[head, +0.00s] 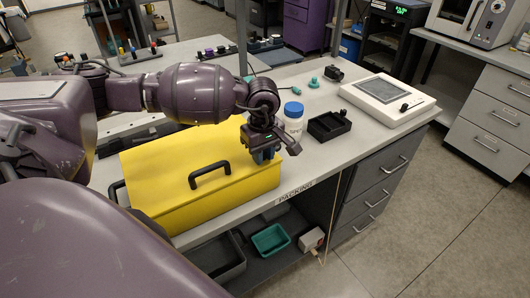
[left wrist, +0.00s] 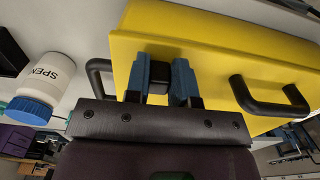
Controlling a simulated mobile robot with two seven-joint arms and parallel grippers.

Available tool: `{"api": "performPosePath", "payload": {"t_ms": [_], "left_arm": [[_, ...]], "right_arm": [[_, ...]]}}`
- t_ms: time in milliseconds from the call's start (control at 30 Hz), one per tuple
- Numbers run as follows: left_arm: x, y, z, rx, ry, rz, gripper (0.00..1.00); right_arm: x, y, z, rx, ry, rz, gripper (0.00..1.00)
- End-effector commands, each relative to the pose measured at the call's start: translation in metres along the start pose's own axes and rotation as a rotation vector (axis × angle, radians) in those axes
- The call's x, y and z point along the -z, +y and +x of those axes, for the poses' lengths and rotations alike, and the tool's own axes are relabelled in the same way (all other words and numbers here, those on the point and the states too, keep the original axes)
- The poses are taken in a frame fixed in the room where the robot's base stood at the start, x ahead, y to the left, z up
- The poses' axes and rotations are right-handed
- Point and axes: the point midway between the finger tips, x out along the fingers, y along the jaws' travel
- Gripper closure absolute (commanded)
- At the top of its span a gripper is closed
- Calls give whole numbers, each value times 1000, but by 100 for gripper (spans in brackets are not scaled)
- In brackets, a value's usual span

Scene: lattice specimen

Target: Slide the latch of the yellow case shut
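The yellow case (head: 165,190) lies closed on the packing bench, with a black handle (head: 210,173) on its lid. My left gripper (head: 265,154) points down at the case's right end. In the left wrist view the blue fingers (left wrist: 163,88) stand on either side of a small black block (left wrist: 158,74), which looks like the latch. The block fills the space between them, with no gap visible. The fingers hide its sides and much of its track, so I cannot tell the slide position. My right gripper is not in view.
A white bottle with a blue lid (head: 293,118) stands just right of my gripper, beside a black tray (head: 329,125). A white device (head: 388,99) sits farther right. A black side handle (left wrist: 98,76) juts from the case's end. The bench's front edge runs close before the case.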

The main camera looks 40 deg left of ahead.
Motion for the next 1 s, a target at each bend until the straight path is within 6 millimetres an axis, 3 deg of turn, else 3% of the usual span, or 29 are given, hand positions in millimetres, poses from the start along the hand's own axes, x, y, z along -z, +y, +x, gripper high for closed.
{"api": "performPosePath", "payload": {"t_ms": [33,167,533,1000], "left_arm": [[0,0,0,0,1,-1,70],[0,0,0,0,1,0,51],[0,1,-6,-2,2,0,51],[0,0,-81,-2,3,1,51]], "right_arm": [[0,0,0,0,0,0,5],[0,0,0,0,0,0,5],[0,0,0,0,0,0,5],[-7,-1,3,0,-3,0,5]]}}
